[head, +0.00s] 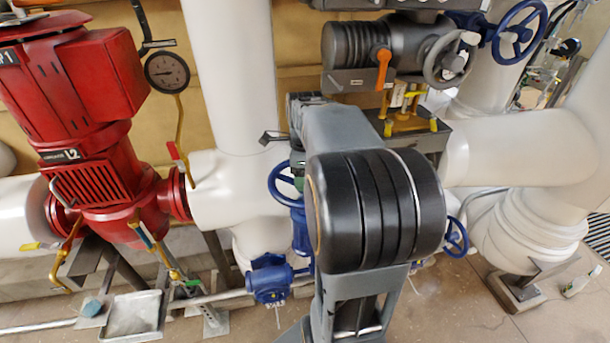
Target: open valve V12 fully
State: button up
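My arm stands in the middle of the head view and hides much of what is behind it. My gripper does not show. No tag reading V12 can be made out, so I cannot tell which valve is V12. A blue handwheel (283,186) sits just left of my arm, partly hidden. Another blue handwheel (456,237) is low at the right of my arm. A larger blue handwheel (520,31) is at the top right. A grey handwheel (449,58) is on a dark ribbed actuator (362,50). How far any valve is open cannot be told.
A red pump (100,150) with small tags stands at left, by a round gauge (167,73). Thick white pipes (232,70) run behind and to the right (520,147). A metal tray (133,314) and a small bottle (580,281) are on the floor.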

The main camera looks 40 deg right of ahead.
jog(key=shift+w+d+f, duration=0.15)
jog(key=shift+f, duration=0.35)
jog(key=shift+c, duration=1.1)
